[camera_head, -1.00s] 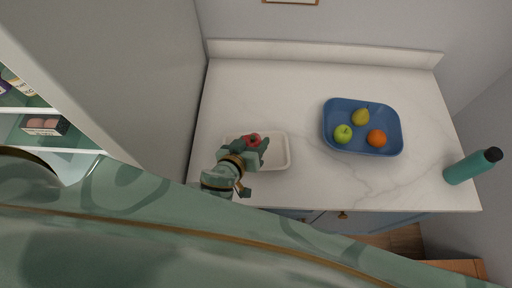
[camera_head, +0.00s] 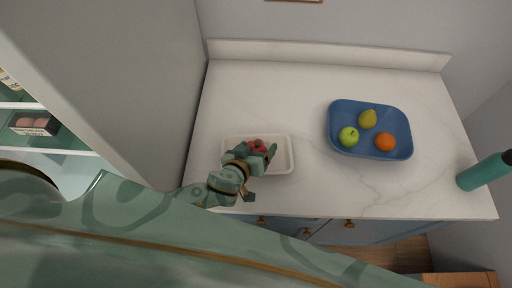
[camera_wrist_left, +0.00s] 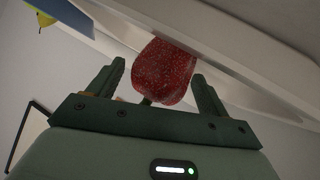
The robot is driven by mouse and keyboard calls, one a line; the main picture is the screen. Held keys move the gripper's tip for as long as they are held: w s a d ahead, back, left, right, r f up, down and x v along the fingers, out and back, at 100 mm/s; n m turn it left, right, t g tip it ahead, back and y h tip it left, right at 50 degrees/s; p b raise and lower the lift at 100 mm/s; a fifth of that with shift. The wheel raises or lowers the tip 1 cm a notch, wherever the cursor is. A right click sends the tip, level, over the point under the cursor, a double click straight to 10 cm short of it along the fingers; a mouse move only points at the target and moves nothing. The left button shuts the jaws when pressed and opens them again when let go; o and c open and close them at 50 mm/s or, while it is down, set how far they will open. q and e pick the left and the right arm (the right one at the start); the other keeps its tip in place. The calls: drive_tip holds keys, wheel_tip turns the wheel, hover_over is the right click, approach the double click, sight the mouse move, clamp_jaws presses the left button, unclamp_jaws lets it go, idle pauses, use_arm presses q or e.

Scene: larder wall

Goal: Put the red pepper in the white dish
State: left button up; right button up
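The red pepper (camera_head: 257,144) is over the white dish (camera_head: 284,164) in the head view, within its outline; it seems to be in the dish, but its underside is hidden. My left gripper (camera_head: 258,153) is at the dish's near left part, with its fingers spread to either side of the pepper. In the left wrist view, the pepper (camera_wrist_left: 165,72) is between and partly beyond the fingertips, with a visible gap at the left finger. The pale dish (camera_wrist_left: 245,85) is behind it. My right gripper is not in view.
A blue tray (camera_head: 343,151) with a green apple (camera_head: 348,137), a pear (camera_head: 367,119) and an orange (camera_head: 384,142) stands right of the dish. A teal bottle (camera_head: 482,173) is at the counter's right edge. The counter (camera_head: 270,95) behind the dish is clear.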

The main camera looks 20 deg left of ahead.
use_arm(q)
drive_tip(key=v, duration=1.2)
drive_tip(key=shift+r, duration=0.1)
idle(1.2)
